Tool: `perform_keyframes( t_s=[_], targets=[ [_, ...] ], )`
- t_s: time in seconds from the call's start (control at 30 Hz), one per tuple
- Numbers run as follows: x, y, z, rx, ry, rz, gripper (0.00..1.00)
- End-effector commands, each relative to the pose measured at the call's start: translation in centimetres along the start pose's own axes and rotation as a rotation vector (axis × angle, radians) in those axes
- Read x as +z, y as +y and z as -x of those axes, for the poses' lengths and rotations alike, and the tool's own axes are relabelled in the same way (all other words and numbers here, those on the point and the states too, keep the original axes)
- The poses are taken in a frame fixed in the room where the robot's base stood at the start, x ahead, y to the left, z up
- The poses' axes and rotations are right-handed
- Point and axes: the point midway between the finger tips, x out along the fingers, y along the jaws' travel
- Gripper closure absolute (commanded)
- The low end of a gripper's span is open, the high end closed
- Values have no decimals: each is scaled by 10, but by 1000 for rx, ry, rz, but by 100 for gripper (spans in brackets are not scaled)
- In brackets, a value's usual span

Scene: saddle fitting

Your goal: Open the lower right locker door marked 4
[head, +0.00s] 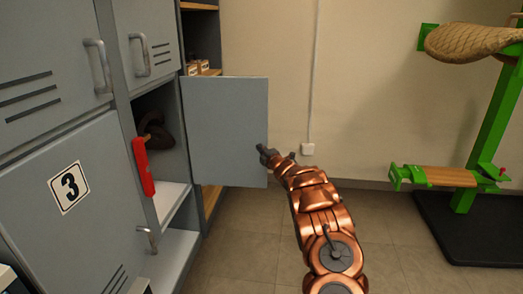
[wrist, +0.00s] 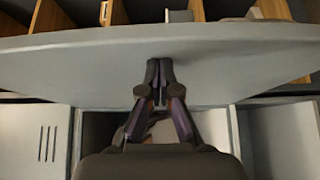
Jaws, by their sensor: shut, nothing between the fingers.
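The lower right locker door (head: 225,130) stands wide open, swung out to the right, showing its plain grey inner face. No number 4 is visible on this face. My gripper (head: 263,151) is at the door's free edge, on the inner-face side, with its fingers shut and empty. In the wrist view, my gripper (wrist: 160,66) points at the grey door panel (wrist: 230,62) spanning the picture; the fingertips are at or very near it, and I cannot tell whether they touch. The open compartment (head: 172,190) holds a dark brown item (head: 156,131).
A red object (head: 143,167) hangs at the opening's left side. Wooden shelving (head: 203,70) stands behind the open door. A green stand (head: 490,130) is at the right, with clear floor between.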

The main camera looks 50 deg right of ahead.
Motion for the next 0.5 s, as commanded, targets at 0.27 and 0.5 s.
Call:
perform_keyframes(
  t_s=[0.27,0.5],
  targets=[
    [-3,-2,3,-2,1,1,100],
    [-12,-3,13,-1,1,2,100]
  ],
)
